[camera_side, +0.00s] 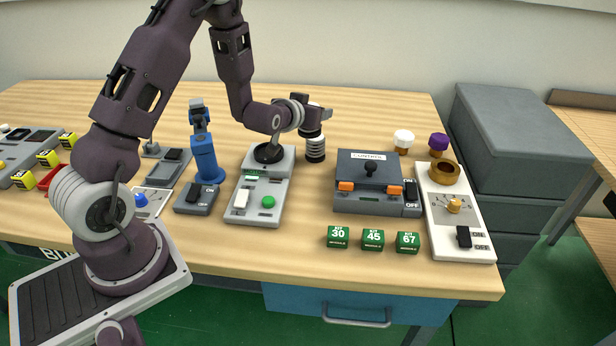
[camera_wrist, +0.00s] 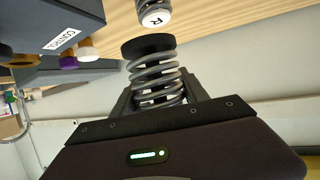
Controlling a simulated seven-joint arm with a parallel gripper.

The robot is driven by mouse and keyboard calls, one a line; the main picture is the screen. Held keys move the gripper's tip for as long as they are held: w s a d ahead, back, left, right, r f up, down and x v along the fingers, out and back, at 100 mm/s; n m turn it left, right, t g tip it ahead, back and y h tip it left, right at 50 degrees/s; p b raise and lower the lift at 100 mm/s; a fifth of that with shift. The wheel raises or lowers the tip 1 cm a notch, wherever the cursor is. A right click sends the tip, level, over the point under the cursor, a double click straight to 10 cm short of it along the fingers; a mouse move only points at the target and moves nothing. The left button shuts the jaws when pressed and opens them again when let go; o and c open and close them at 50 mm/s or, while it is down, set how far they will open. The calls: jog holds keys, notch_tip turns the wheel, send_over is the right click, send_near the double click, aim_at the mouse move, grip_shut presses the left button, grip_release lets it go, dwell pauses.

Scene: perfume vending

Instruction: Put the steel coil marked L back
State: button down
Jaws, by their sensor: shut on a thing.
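My gripper (camera_side: 318,116) is above the table behind the grey panel with the green button. In the wrist view my gripper (camera_wrist: 160,94) is shut on a steel coil (camera_wrist: 155,82) with a black end cap (camera_wrist: 148,46). The held coil's letter does not show. A second steel coil (camera_wrist: 155,14), with a white end marked R, is past the black cap, apart from the held coil. In the side view a striped coil (camera_side: 315,150) stands upright on the table just below my gripper; its letter cannot be read there. The held coil is mostly hidden in the side view.
The dark CONTROL box (camera_side: 372,190) with orange parts is right of the coil. A white jar (camera_side: 403,141) and purple-capped jar (camera_side: 438,143) stand behind. A blue post (camera_side: 206,160) and grey panel (camera_side: 258,212) are at left. Green KIT blocks (camera_side: 373,239) are in front.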

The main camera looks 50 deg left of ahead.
jog(key=s+d+f+n+g+y, duration=0.1)
jog(key=f, duration=0.3)
jog(key=s+d+f+n+y, duration=0.1)
jog(key=f, duration=0.3)
jog(key=s+d+f+n+g+y, duration=0.1)
jog(key=d+f, duration=0.1)
jog(key=f, duration=0.2)
jog(key=shift+s+d+f+n+g+y, duration=0.1)
jog(key=shift+s+f+n+g+y, duration=0.1)
jog(key=shift+n+g+y, duration=0.15)
jog(key=c, duration=0.6)
grip_release()
jog(key=shift+f, duration=0.15)
jog(key=shift+s+d+r, duration=0.15)
jog(key=shift+d+r, duration=0.05)
jog(key=shift+r, duration=0.1)
jog(key=v, duration=1.1)
jog(key=shift+s+d+r, duration=0.1)
jog(key=shift+s, duration=0.15)
